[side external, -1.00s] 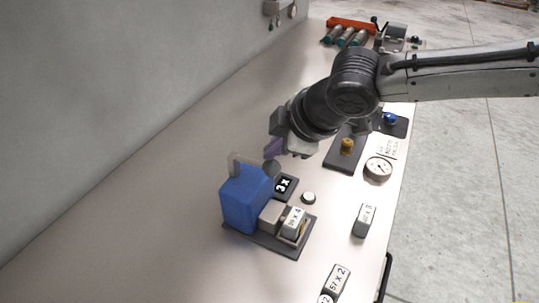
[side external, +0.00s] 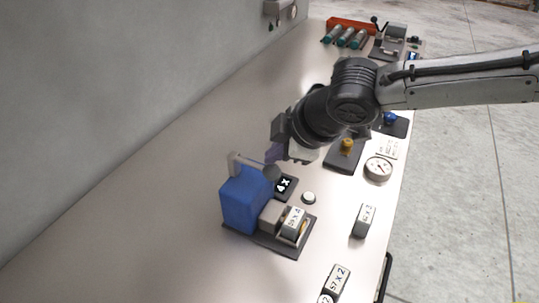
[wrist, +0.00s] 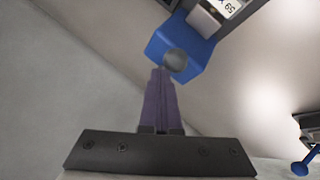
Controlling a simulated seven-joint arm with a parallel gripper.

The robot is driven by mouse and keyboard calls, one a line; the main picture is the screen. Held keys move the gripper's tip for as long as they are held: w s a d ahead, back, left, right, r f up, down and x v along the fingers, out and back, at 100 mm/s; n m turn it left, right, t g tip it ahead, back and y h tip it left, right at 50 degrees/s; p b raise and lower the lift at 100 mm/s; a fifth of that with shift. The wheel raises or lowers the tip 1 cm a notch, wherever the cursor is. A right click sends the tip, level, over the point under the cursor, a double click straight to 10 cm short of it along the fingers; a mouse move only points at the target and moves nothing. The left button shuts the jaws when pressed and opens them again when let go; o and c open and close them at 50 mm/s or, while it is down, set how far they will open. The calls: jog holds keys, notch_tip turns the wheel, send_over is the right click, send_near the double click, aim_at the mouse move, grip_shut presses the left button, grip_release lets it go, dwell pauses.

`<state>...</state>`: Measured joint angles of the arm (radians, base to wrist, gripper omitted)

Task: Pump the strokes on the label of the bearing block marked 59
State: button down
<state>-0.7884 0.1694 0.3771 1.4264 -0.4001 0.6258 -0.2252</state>
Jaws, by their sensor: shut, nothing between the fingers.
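The blue pump (side external: 245,204) stands on a dark base plate with a grey lever and a round dark knob (side external: 272,172). The bearing block (side external: 293,222) sits on the same plate; its label seems to read 59 x 4, and 59 shows in the wrist view (wrist: 229,8). A small black display (side external: 285,187) beside the pump reads 4 X. My gripper (side external: 272,154) is shut and empty, its purple fingers just above the knob. In the wrist view the fingertips (wrist: 160,72) end at the knob (wrist: 175,60); I cannot tell whether they touch.
A white round button (side external: 308,198) is right of the display. Other labelled blocks stand nearer, one marked 57 x 2 (side external: 337,280) and one farther right (side external: 364,220). The bench left of the pump is clear.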

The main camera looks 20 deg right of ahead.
jog(key=shift+s+d+f, duration=0.1)
jog(key=shift+d+f, duration=0.05)
jog(key=shift+f, duration=0.45)
dwell(0.6)
jog(key=shift+w+a+r, duration=0.15)
jog(key=shift+a+r, duration=0.05)
jog(key=shift+r, duration=0.85)
jog(key=shift+w+a+r, duration=0.15)
jog(key=shift+r, duration=0.9)
jog(key=shift+r, duration=0.1)
jog(key=shift+w+a+r, duration=0.1)
jog(key=shift+r, duration=0.7)
jog(key=shift+w+a+r, duration=0.15)
jog(key=shift+r, duration=0.65)
jog(key=shift+w+a+r, duration=0.1)
jog(key=shift+r, duration=0.7)
